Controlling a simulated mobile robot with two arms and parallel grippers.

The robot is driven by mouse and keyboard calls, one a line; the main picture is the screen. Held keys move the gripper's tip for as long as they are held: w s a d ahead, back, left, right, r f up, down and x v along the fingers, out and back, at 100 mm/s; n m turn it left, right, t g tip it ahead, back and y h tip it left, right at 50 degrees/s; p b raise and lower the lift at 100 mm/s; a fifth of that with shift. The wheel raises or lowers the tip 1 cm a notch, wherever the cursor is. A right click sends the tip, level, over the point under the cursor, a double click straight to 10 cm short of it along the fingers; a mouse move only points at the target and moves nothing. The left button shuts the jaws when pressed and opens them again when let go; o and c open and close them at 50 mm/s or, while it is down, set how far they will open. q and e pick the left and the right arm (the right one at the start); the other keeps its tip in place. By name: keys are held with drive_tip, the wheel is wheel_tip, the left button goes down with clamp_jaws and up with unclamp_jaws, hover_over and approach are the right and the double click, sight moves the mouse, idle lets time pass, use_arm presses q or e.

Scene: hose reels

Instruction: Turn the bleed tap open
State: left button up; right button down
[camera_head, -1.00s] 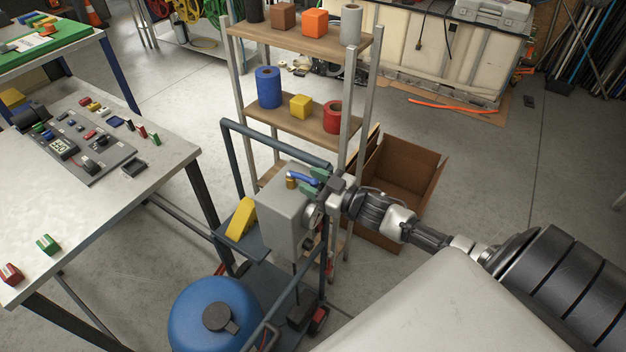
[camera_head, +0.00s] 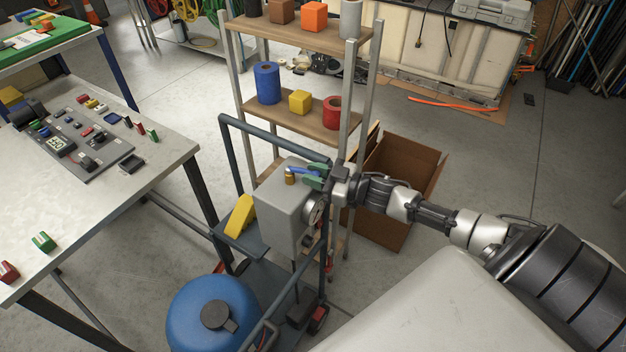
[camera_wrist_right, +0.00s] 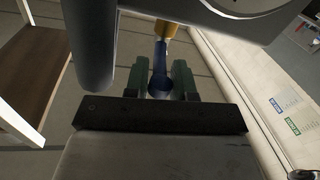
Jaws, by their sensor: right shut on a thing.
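The bleed tap is a blue lever (camera_head: 300,171) on a brass stem (camera_head: 290,176), on top of a grey box (camera_head: 283,215) with a round gauge (camera_head: 314,212) on its side. My right gripper (camera_head: 318,174) reaches in from the right, and its green fingers are shut on the blue lever. In the right wrist view the blue lever (camera_wrist_right: 159,70) runs between the two green fingers (camera_wrist_right: 159,80) towards the brass stem (camera_wrist_right: 166,29). My left gripper is in neither view.
The box sits on a dark cart frame (camera_head: 275,140) with a blue tank (camera_head: 215,310) and a yellow wedge (camera_head: 240,216). A shelf rack (camera_head: 300,125) and a cardboard box (camera_head: 400,165) stand behind. A workbench (camera_head: 100,215) is on the left.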

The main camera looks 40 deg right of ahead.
drive_tip(key=shift+w+d+n+g+y+b, duration=0.3)
drive_tip(key=shift+n+g+y+b, duration=0.2)
drive_tip(key=shift+n+y, duration=0.2)
drive_tip(key=c, duration=1.2)
unclamp_jaws()
drive_tip(key=shift+o, duration=0.5)
drive_tip(key=shift+s+r, duration=0.1)
drive_tip(key=shift+r, duration=0.05)
drive_tip(key=shift+d, duration=0.15)
